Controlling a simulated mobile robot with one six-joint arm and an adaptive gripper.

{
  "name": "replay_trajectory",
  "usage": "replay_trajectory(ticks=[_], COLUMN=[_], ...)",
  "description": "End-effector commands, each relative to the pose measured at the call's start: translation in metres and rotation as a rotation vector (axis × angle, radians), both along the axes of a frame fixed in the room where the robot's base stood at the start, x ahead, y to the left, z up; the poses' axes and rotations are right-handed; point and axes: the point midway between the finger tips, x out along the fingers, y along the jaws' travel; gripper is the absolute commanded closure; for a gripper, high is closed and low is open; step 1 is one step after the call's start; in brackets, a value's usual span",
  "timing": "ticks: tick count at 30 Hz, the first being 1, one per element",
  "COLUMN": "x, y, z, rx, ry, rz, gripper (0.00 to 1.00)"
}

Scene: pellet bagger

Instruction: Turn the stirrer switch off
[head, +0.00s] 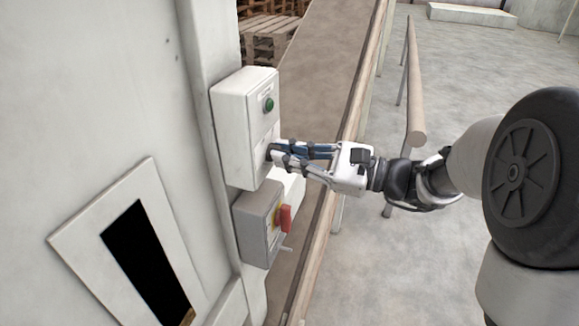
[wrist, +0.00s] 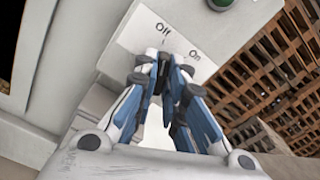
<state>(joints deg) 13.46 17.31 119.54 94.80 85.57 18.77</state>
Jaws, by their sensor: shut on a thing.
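The white switch box (head: 232,120) is fixed to the machine's upright, with a green round button or lamp (head: 268,104) on its upper face. In the wrist view its label plate (wrist: 150,28) reads "Off" on the left and "On" on the right. My gripper (head: 275,153) is at the lower part of this box, fingers closed together just below the label. In the wrist view the fingertips (wrist: 165,58) are shut on the stirrer switch knob, which they hide. Which way the knob points cannot be seen.
A grey box with a red and yellow rotary switch (head: 285,218) sits just below. A dark slot window (head: 150,260) is on the machine panel at left. A wooden rail (head: 350,130) runs close behind my gripper. Pallets (head: 266,35) stand at the back.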

Motion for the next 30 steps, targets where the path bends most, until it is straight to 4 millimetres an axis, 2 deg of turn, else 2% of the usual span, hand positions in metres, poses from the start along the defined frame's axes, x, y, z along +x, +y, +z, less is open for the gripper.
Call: replay_trajectory(ticks=[9,24,25,30], x=[-0.0004,-0.0002,-0.0002,-0.0003], y=[0.0001,0.0001,0.0001,0.0001], z=[-0.0008,0.0003,0.0003,0.0002], rx=[-0.036,-0.041,-0.041,-0.041], ry=[-0.097,-0.112,-0.112,-0.111], rz=[0.001,0.001,0.001,0.001], gripper=[1.0,1.0,0.87,0.76])
